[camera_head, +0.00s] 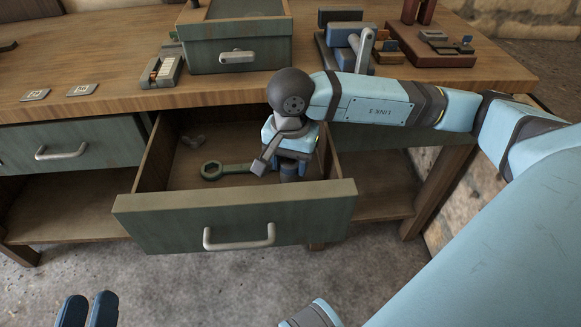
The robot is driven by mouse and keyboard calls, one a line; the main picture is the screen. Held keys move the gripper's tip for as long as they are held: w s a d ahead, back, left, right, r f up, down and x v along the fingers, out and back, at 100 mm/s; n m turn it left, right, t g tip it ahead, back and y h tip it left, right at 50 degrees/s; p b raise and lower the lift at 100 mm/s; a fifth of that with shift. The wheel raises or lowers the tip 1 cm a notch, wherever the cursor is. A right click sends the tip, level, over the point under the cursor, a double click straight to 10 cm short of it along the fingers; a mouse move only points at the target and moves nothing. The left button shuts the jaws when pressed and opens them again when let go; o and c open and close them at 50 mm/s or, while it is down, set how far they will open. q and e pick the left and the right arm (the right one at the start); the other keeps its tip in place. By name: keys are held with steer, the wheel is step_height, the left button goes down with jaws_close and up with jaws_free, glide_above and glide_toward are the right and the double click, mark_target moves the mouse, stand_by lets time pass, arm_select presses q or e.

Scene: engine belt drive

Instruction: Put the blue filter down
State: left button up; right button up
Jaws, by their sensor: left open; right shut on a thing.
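My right gripper (290,158) reaches down into the open drawer (235,217). It is shut on a dark blue cylinder, which appears to be the blue filter (289,173). Only a small part of the filter shows below the gripper, near the drawer's front right. I cannot tell whether it touches the drawer bottom. My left gripper (88,311) is open and empty at the bottom left edge, with only its fingertips in view, in front of and below the drawer.
A green ring-ended wrench (225,171) lies in the drawer, left of the filter. The drawer's left floor is mostly clear. A green box (237,52) and tool racks (433,48) stand on the workbench (120,75) above.

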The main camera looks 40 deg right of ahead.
steer(key=shift+f, duration=0.7)
arm_select(q)
steer(key=shift+f+g, duration=0.3)
steer(key=shift+f, duration=0.1)
arm_select(e)
steer(key=shift+f, duration=0.15)
steer(key=o, duration=1)
arm_select(q)
steer(key=shift+f, duration=0.15)
